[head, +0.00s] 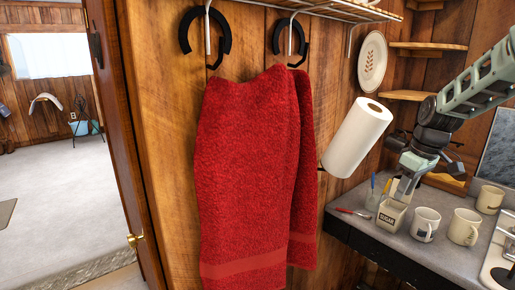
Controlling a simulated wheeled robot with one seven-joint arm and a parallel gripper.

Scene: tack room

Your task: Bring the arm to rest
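My arm (478,85) reaches in from the right edge and bends down at the wrist over the counter. My gripper (403,188) points down, close above or behind a white sugar box (391,217). The fingertips are small and partly lost against the box and the pen holder, so I cannot tell whether they are open or shut, or whether they touch anything. No held object is clearly visible.
The counter (365,228) carries pens in a holder (376,198) and several mugs (425,223). A paper towel roll (357,138), red towel (243,175) and plate (372,62) hang on the wall. Wooden corner shelves (428,46) are near my arm. A doorway opens at left.

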